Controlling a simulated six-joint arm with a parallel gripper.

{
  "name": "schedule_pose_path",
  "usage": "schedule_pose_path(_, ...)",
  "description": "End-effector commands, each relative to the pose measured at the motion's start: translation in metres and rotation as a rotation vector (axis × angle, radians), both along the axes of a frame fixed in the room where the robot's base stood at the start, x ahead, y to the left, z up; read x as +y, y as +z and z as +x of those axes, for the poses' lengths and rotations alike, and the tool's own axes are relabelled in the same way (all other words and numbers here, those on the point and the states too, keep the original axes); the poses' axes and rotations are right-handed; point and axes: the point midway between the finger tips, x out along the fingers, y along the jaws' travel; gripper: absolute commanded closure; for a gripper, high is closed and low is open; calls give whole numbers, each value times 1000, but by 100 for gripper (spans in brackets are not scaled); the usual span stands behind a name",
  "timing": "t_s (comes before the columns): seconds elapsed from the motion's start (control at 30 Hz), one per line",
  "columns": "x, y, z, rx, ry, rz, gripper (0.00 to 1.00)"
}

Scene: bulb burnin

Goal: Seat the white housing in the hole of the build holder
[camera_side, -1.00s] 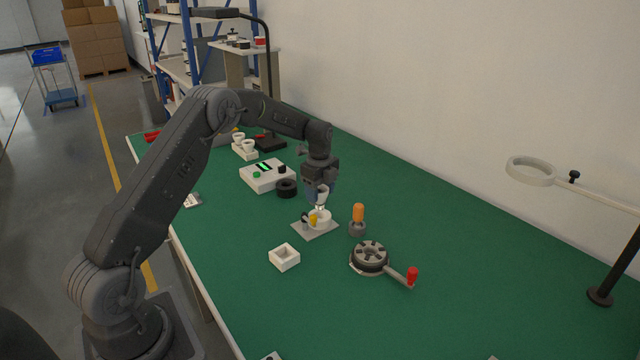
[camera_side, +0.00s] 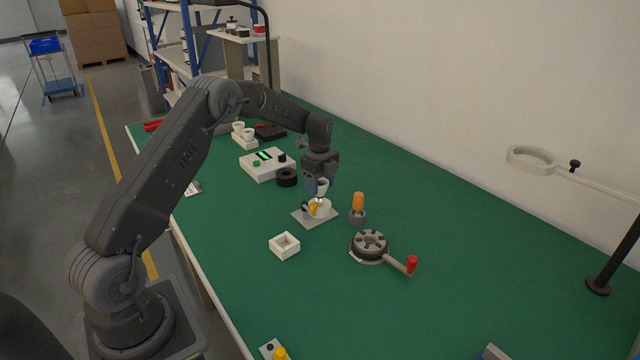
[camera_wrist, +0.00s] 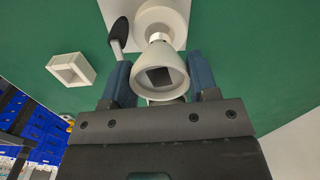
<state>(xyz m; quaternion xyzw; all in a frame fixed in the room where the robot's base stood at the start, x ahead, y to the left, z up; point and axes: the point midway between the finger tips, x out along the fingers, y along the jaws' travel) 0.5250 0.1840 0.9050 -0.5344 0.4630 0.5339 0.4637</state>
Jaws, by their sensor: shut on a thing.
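The white housing (camera_wrist: 160,72) is a white cup-like piece with its wide mouth toward the wrist camera and a dark square inside. It also shows in the side view (camera_side: 322,186). My gripper (camera_wrist: 158,84) is shut on the housing, with a blue finger on each side. The build holder (camera_wrist: 176,13) is a round white block on a grey plate; it also shows in the side view (camera_side: 320,208). The housing is directly over the holder, its narrow end at the holder's hole. I cannot tell how deep it sits, as the housing hides the hole.
A white square tray (camera_side: 285,246), a round dark fixture with a red-knobbed crank (camera_side: 371,244) and a black ring (camera_side: 287,177) are nearby. The green bench front is mostly clear.

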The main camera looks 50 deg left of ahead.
Motion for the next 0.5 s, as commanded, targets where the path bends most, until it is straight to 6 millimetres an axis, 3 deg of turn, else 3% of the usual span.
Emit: schedule_pose_path(0.5,0,-13,0,0,0,0,72)
